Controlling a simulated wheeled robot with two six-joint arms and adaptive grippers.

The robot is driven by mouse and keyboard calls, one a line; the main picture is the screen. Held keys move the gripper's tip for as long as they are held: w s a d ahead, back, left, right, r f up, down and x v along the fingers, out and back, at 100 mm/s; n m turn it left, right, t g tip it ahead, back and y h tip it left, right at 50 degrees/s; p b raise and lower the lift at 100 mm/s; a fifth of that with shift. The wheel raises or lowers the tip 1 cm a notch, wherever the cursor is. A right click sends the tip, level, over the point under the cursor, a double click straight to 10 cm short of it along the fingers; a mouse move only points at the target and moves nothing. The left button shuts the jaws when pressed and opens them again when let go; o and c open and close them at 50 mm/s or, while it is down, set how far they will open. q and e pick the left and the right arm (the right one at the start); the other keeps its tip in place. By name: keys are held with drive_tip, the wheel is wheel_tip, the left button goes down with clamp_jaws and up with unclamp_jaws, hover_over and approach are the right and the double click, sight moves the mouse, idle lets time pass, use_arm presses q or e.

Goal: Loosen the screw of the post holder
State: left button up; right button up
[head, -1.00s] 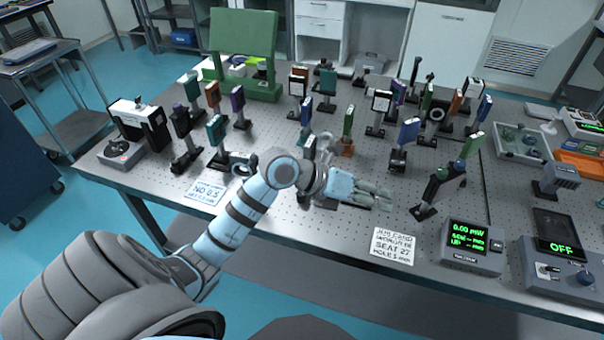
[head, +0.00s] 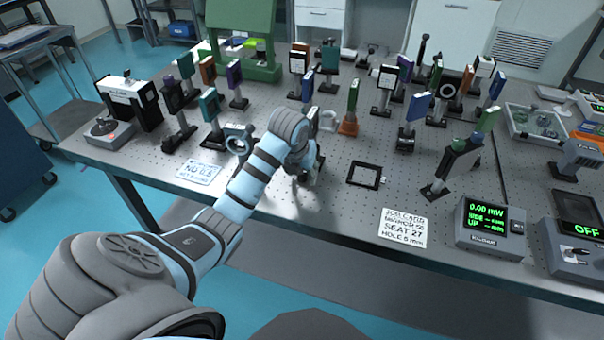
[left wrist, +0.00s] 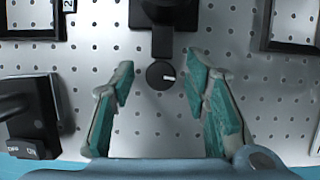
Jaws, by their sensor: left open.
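In the left wrist view a round dark screw knob (left wrist: 160,75) with a white mark sits at the front of a black post holder (left wrist: 168,15). My left gripper (left wrist: 158,85) is open, with its teal-padded fingers to the left and right of the knob and apart from it. Nothing is held between them. In the head view my left gripper (head: 310,176) points down near the table top, mostly hidden by my wrist. A blue plate (head: 307,86) stands just behind the wrist; its lower part is hidden. My right gripper is not in view.
A square black frame (head: 366,175) lies right of the gripper on the perforated table (head: 320,235). Printed cards (head: 403,228) lie near the front edge. A meter (head: 488,226) stands at the right.

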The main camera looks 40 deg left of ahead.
use_arm(q)
drive_tip(key=shift+f, duration=0.2)
drive_tip(key=shift+c, duration=0.6)
clamp_jaws()
drive_tip(key=shift+m+h, duration=0.3)
drive_tip(key=shift+m, duration=0.2)
drive_tip(key=shift+o, duration=0.6)
unclamp_jaws()
